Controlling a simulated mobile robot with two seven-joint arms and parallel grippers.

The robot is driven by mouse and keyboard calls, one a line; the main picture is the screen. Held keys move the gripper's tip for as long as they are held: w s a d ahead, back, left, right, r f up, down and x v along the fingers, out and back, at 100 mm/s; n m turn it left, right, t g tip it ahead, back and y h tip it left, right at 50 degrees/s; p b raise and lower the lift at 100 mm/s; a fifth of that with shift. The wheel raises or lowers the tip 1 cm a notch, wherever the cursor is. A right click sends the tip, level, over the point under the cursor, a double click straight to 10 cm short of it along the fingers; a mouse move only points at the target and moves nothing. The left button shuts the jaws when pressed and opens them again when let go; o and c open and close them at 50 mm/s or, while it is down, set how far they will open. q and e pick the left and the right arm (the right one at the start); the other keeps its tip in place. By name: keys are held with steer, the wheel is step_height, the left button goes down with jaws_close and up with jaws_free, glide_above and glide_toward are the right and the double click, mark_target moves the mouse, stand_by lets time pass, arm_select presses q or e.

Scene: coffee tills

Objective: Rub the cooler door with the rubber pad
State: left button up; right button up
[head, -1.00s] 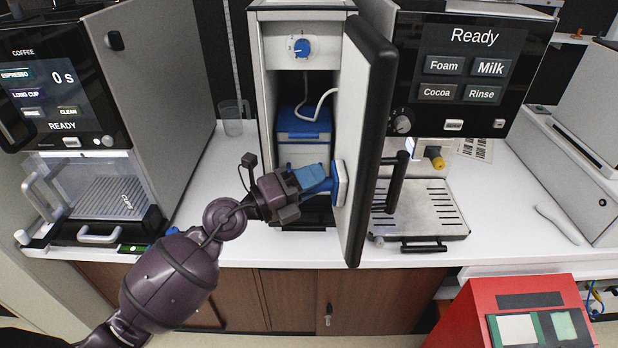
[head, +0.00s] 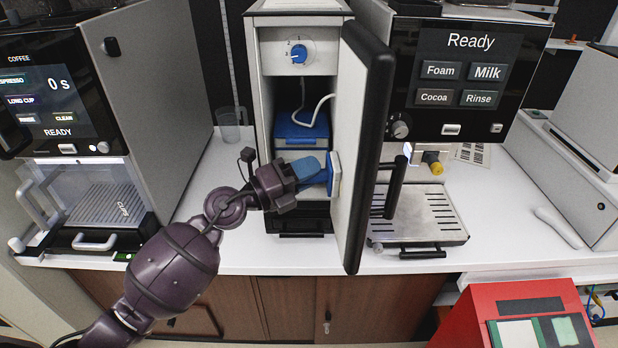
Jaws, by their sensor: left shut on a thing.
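The cooler (head: 258,110) stands open between two coffee machines. Its door (head: 349,110) is swung out towards me, with its pale inner face to the left and a dark outer edge. My left gripper (head: 312,170) is shut on the blue handle of the rubber pad (head: 334,176). The pad's pale face is upright against the door's inner face, or very near it; I cannot tell whether they touch. The gripper fingers partly hide the handle. My right gripper is not in view.
A blue-lidded container (head: 302,132) with a white hose stands inside the cooler. A clear jug (head: 229,126) stands left of it. A drip tray (head: 424,213) lies right of the door. A red box (head: 470,310) is at the lower right.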

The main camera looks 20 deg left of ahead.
mark_target(329, 179)
arm_select(q)
steer(key=shift+d+r+p, duration=0.1)
steer(key=shift+p, duration=0.2)
steer(key=shift+s+d, duration=0.1)
steer(key=shift+s, duration=0.05)
steer(key=shift+s+d+p, duration=0.25)
steer(key=shift+s+p, duration=0.25)
steer(key=shift+s+d+p, duration=0.25)
steer(key=shift+s+p, duration=0.25)
steer(key=shift+s+d+p, duration=0.35)
steer(key=shift+s, duration=0.3)
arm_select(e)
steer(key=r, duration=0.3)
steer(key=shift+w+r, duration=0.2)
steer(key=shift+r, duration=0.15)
